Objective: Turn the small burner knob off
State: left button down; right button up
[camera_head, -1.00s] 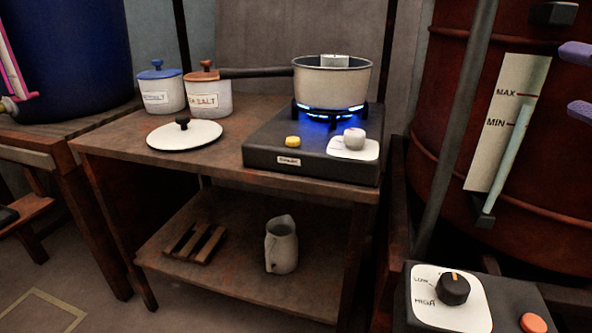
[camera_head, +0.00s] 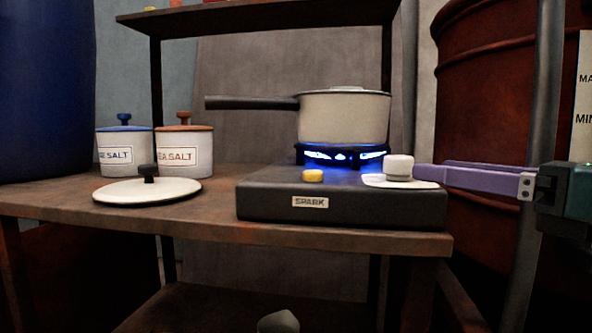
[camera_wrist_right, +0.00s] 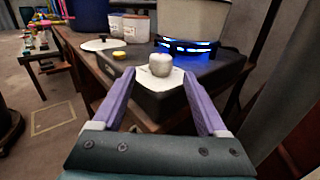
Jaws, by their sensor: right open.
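The small burner (camera_head: 340,208) is a dark box on the wooden table, with a blue flame (camera_head: 343,157) lit under a pale pot (camera_head: 344,117). Its white round knob (camera_head: 398,167) stands on a white plate at the right of the burner top. My right gripper (camera_head: 425,171) comes in from the right, with its purple fingers at the knob's height. In the right wrist view the gripper (camera_wrist_right: 158,84) is open, and the knob (camera_wrist_right: 160,64) sits just ahead, between and beyond the fingertips. No contact shows. My left gripper is not in view.
A yellow button (camera_head: 313,176) sits on the burner. A white lid (camera_head: 147,190) lies left of it, before two salt jars (camera_head: 184,149). The pot's dark handle (camera_head: 252,103) points left. A grey post (camera_head: 535,200) and a rust-red vat (camera_head: 480,90) stand at right.

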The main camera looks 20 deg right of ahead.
aim_at(399, 156)
jog(key=b+x, duration=0.3)
jog(key=x, duration=0.1)
jog(key=shift+w+f, duration=0.15)
jog(key=shift+w, duration=0.15)
jog(key=shift+w+r, duration=0.15)
jog(key=shift+r, duration=0.1)
jog(key=shift+x, duration=0.85)
jog(key=shift+w, duration=0.15)
jog(key=shift+f, duration=0.1)
jog(key=shift+c, duration=0.4)
jog(key=shift+a, duration=0.1)
grip_shut()
